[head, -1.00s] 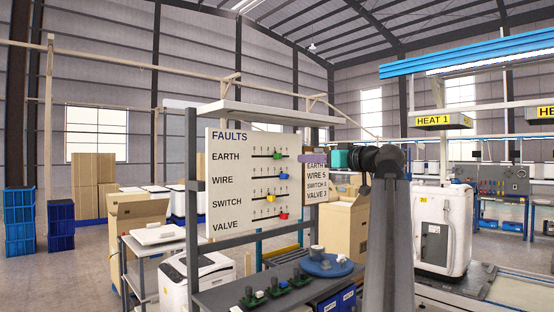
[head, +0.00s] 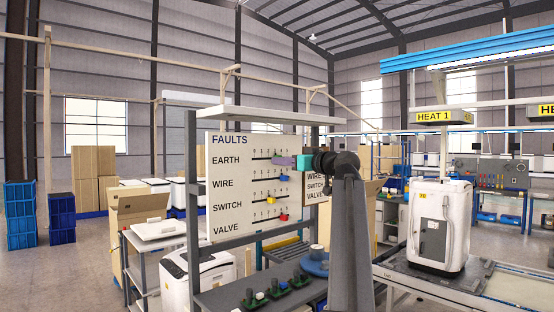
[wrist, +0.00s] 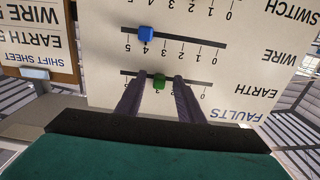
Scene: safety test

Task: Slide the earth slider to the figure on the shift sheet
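The white fault board (head: 225,215) has an earth row at the top. In the head view my gripper (head: 284,161) is at the earth row and hides the slider. The shift sheet (wrist: 40,55) is beside the board; its earth line appears to read 5.
The blue wire slider (wrist: 146,33) is on the track beside the earth one. Red and yellow sliders (head: 284,217) are lower on the board. A bench (head: 215,296) below holds several small parts and a blue round stand (head: 315,265).

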